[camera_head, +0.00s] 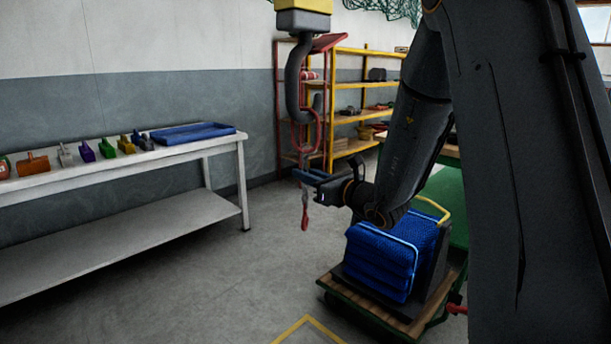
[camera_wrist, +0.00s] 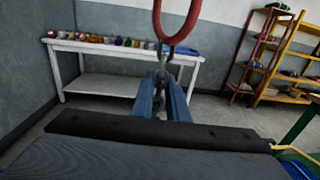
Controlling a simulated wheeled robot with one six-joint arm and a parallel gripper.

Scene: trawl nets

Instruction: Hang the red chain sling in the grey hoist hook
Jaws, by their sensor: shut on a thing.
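The grey hoist hook (camera_head: 293,88) hangs below a yellow block, with its opening towards the right. The red chain sling's oval ring (camera_head: 319,130) is upright and overlaps the bottom of the hook in the head view; I cannot tell whether it is around the hook or beside it. My gripper (camera_head: 305,178) is shut on the sling's chain just below the ring. The sling's red lower end (camera_head: 304,218) dangles under the fingers. In the wrist view the ring (camera_wrist: 157,22) rises above my gripper (camera_wrist: 163,85); the hook is out of that view.
A white bench (camera_head: 195,150) with several coloured items and a blue tray (camera_head: 192,133) stands left. Yellow shelving (camera_head: 333,110) stands behind the hook. A cart (camera_head: 375,310) with a blue folded bundle (camera_head: 385,260) is below my arm. The floor between is clear.

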